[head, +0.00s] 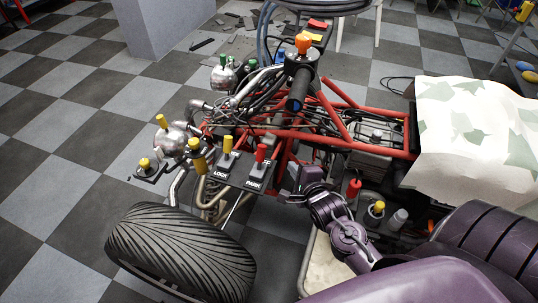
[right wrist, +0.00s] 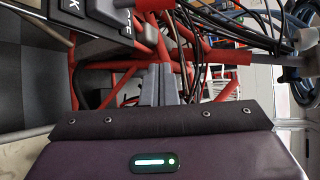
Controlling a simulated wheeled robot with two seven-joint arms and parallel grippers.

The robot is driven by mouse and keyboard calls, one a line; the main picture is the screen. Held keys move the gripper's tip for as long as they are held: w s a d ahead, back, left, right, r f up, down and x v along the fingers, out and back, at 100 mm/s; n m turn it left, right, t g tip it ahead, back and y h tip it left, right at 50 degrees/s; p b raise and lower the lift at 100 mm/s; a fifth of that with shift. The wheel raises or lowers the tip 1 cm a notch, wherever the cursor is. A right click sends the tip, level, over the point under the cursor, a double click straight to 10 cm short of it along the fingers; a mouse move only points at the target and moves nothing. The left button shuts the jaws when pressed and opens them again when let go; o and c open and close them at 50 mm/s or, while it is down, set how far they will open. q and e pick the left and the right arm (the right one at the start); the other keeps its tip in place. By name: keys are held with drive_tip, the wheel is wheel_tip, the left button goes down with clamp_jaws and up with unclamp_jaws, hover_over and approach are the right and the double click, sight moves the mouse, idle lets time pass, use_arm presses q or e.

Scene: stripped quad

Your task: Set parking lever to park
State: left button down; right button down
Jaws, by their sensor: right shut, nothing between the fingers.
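The parking lever (head: 261,153) has a red grip and rises from a small black plate marked PARK (head: 255,183) at its near end, with a partly hidden OFF marking behind it. The lever looks close to upright; which end it is set to is hard to tell. My right gripper (head: 286,197) is to the right of the plate, apart from the lever and empty. In the right wrist view, its grey fingers (right wrist: 158,85) are together, with the lettered plate (right wrist: 97,24) at upper left. My left gripper is not in view.
A yellow lever on a LOCK plate (head: 221,172) stands just left. Red frame tubes (head: 335,118) and cables lie behind. A big tyre (head: 180,243) is at front left. A red knob (head: 353,188) and a yellow knob (head: 377,209) stand by my right arm.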

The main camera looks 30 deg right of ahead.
sight(261, 154)
drive_tip(key=shift+w, duration=0.1)
